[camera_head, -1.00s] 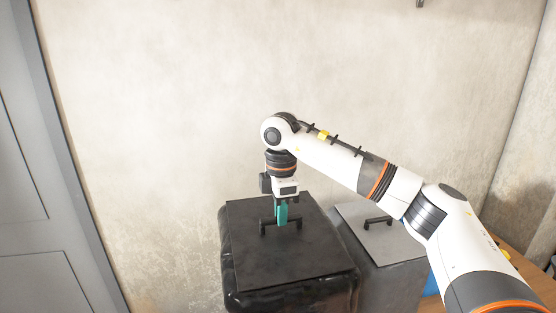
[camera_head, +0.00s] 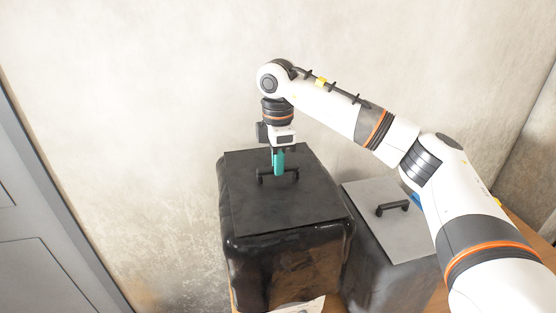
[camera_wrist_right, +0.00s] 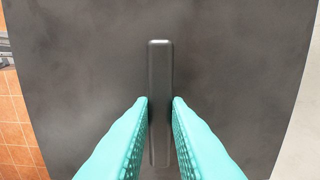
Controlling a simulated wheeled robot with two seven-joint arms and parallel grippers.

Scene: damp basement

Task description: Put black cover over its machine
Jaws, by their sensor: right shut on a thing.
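The black cover (camera_head: 290,215) is a boxy, glossy dark shape with a flat matte top and a black bar handle (camera_head: 292,174). My right gripper (camera_head: 278,172) points straight down at the top, its teal fingers shut on the handle. In the right wrist view the fingers (camera_wrist_right: 160,103) press the black handle (camera_wrist_right: 160,60) from both sides, above the dark top plate (camera_wrist_right: 80,70). The cover hangs upright from the gripper. Whether a machine stands under it cannot be seen. My left gripper is not in view.
A grey cover (camera_head: 362,207) with its own black handle (camera_head: 392,208) stands close on the right, partly behind my right arm. A plain wall (camera_head: 150,120) is behind, and a grey door (camera_head: 40,230) is at left. A pale object (camera_head: 300,306) shows at the bottom edge.

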